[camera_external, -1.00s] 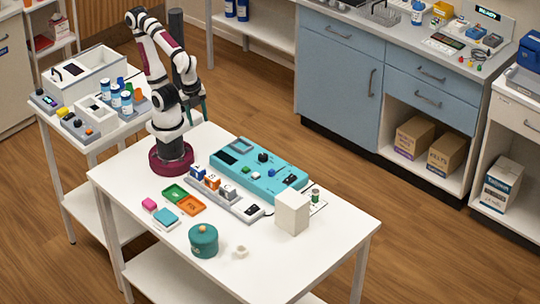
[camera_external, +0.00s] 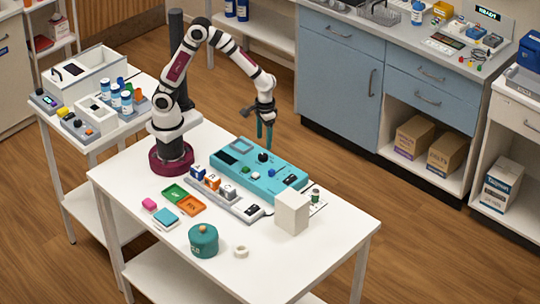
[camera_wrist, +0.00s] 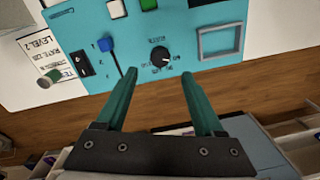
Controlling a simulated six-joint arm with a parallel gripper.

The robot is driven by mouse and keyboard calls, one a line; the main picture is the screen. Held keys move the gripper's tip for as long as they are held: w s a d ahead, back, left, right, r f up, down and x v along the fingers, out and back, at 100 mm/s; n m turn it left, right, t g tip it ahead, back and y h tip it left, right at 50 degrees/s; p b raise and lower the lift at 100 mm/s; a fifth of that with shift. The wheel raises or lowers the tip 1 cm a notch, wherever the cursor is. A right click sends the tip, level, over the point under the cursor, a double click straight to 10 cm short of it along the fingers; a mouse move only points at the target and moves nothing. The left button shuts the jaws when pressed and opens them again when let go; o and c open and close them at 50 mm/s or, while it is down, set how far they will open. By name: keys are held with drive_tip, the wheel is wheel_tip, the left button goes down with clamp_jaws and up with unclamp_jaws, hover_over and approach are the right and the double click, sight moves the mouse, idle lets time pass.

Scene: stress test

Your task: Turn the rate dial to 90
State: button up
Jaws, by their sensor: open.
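The teal panel (camera_external: 245,171) lies on the white table and also fills the top of the wrist view (camera_wrist: 130,79). A round black dial (camera_wrist: 160,55) with a light pointer mark sits on it, with small print around it too blurred to read; it also shows in the external view (camera_external: 263,157). My gripper (camera_wrist: 158,76) is open and empty, its teal fingers apart on either side of the dial in the picture. In the external view my gripper (camera_external: 265,147) points down above the panel's far edge, close to the dial. I see no contact with it.
A blue-tipped lever (camera_wrist: 105,45) and a black switch (camera_wrist: 83,65) are left of the dial, and a square grey frame (camera_wrist: 220,42) right of it. A printed card (camera_wrist: 45,58) lies beside the panel. A white block (camera_external: 292,212) stands at its near right.

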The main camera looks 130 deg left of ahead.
sight(264, 155)
wheel_tip(264, 155, down, 7)
drive_tip(key=shift+s+r, duration=0.1)
drive_tip(key=shift+s, duration=0.05)
clamp_jaws()
idle(0.4)
